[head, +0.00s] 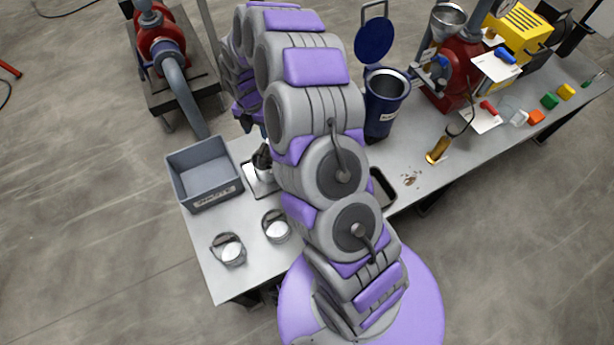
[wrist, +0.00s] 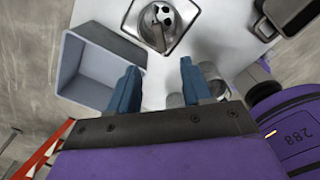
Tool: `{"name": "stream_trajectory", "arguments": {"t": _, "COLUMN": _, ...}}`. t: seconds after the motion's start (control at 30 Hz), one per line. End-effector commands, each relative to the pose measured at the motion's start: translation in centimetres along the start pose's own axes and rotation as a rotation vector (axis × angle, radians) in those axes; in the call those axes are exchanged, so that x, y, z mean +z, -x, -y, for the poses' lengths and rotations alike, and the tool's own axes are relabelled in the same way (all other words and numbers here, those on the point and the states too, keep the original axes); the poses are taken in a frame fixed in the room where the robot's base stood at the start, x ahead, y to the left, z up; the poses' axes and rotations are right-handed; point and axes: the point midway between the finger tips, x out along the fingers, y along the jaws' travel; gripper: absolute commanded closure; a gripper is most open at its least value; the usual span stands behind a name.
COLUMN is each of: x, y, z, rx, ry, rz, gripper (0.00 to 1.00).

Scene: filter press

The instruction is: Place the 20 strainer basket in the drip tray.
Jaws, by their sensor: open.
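Two grey strainer baskets with wire handles and pale insides, a left one (head: 229,250) and a right one (head: 276,227), stand near the front of the table. In the wrist view their grey tops (wrist: 212,82) show beside and between my fingers, partly hidden; no number is readable. A shallow metal tray (wrist: 181,32) holds a round piece with a handle and black and white patches (wrist: 161,16); the arm partly hides this tray in the head view (head: 250,180). My gripper (wrist: 160,72) is open, with nothing visibly held, above the table.
A grey waste bin (head: 205,172) stands at the table's left, close to my left finger in the wrist view (wrist: 95,68). A dark tray (head: 383,188) lies right of my arm. A blue housing (head: 385,100) has its lid raised. Tools and coloured blocks lie at the right.

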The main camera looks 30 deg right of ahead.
Motion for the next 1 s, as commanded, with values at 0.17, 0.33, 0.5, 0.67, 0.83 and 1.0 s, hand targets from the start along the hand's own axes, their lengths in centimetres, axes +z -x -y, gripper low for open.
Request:
{"name": "stream_trajectory", "arguments": {"t": 0.17, "x": -2.4, "y": 4.4, "z": 0.9, "rx": 0.012, "ry": -0.181, "rz": -0.019, "gripper": 0.51}}
{"name": "stream_trajectory", "arguments": {"t": 0.33, "x": -6.0, "y": 10.0, "z": 3.4, "rx": -0.001, "ry": -0.464, "rz": -0.042, "gripper": 0.51}}
{"name": "stream_trajectory", "arguments": {"t": 0.5, "x": -9.6, "y": 14.7, "z": 7.0, "rx": -0.029, "ry": -0.761, "rz": -0.05, "gripper": 0.51}}
{"name": "stream_trajectory", "arguments": {"t": 0.67, "x": -13.1, "y": 18.2, "z": 10.9, "rx": -0.059, "ry": -1.051, "rz": -0.042, "gripper": 0.51}}
{"name": "stream_trajectory", "arguments": {"t": 0.83, "x": -16.8, "y": 21.1, "z": 15.7, "rx": -0.092, "ry": -1.373, "rz": -0.018, "gripper": 0.51}}
{"name": "stream_trajectory", "arguments": {"t": 1.0, "x": -20.6, "y": 22.9, "z": 20.7, "rx": -0.125, "ry": -1.711, "rz": 0.016, "gripper": 0.51}}
